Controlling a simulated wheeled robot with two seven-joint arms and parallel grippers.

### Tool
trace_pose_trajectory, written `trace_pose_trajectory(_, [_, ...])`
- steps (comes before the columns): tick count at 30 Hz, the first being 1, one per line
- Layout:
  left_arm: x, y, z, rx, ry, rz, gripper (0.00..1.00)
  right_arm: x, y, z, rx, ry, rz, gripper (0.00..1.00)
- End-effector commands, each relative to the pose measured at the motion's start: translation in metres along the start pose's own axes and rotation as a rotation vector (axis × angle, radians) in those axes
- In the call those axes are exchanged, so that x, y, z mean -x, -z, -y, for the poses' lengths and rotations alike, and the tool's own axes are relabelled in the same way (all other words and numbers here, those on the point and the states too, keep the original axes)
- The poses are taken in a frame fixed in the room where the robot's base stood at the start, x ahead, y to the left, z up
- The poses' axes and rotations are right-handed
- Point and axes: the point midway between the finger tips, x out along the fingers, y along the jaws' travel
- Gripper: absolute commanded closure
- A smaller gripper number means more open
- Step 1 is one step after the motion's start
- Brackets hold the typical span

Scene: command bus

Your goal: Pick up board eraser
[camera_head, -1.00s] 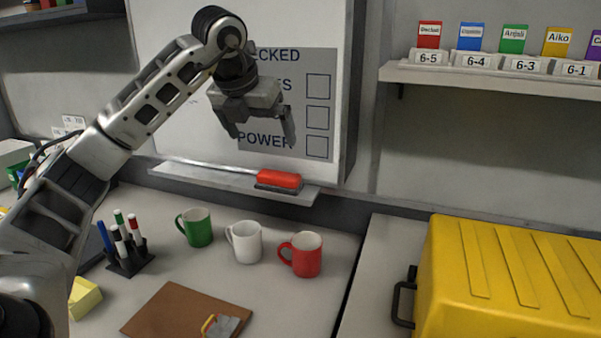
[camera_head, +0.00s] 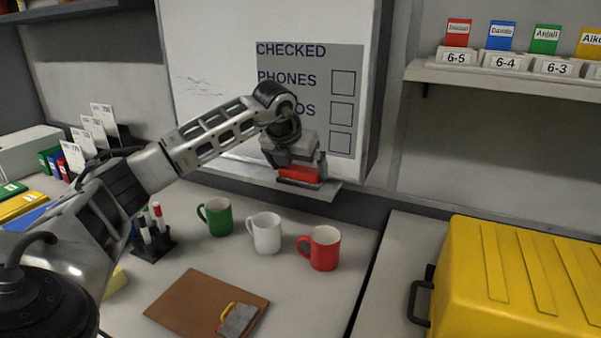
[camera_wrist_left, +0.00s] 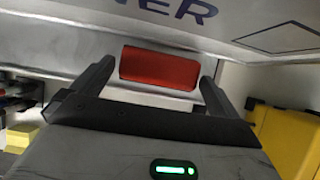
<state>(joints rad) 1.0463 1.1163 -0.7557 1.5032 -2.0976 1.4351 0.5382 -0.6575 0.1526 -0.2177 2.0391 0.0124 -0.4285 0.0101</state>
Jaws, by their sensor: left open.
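The board eraser (camera_head: 299,174) has a red top and a dark underside. It lies on the ledge (camera_head: 246,175) at the bottom of the whiteboard. My left gripper (camera_head: 300,176) is over the eraser in the head view and partly hides it. In the left wrist view the red eraser (camera_wrist_left: 160,68) shows between the two fingers of the open left gripper (camera_wrist_left: 157,82), with a finger on each side. Whether the fingers touch it I cannot tell. My right gripper is not in view.
Green (camera_head: 217,217), white (camera_head: 265,234) and red (camera_head: 320,248) mugs stand on the counter below the ledge. A marker holder (camera_head: 152,245) and a brown clipboard (camera_head: 195,300) are nearby. A yellow case (camera_head: 520,280) stands at right, under a name-card shelf (camera_head: 500,78).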

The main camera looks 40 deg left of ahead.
Motion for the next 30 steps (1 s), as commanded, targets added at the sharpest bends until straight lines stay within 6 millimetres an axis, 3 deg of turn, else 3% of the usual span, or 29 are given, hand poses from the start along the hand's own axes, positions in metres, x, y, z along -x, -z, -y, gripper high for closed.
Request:
trace_pose_trajectory(4, [-0.015,0.001,0.000,-0.001,0.000,-0.002,0.00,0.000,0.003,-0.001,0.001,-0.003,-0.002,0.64])
trace_pose_trajectory(11, [-0.018,0.001,0.000,-0.001,0.001,0.000,0.00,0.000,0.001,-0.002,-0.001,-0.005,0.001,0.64])
trace_pose_trajectory(12, [-0.017,0.001,0.000,-0.001,0.000,0.000,0.03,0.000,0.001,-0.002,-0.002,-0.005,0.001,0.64])
trace_pose_trajectory(15, [-0.017,0.001,0.000,-0.001,0.001,0.000,0.28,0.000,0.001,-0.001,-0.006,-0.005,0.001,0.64])
trace_pose_trajectory(25, [-0.016,-0.001,0.000,-0.001,0.001,0.001,0.28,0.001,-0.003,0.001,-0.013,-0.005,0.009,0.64])
trace_pose_trajectory(30, [-0.006,-0.007,0.001,0.001,0.002,0.005,0.28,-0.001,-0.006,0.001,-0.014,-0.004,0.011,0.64])
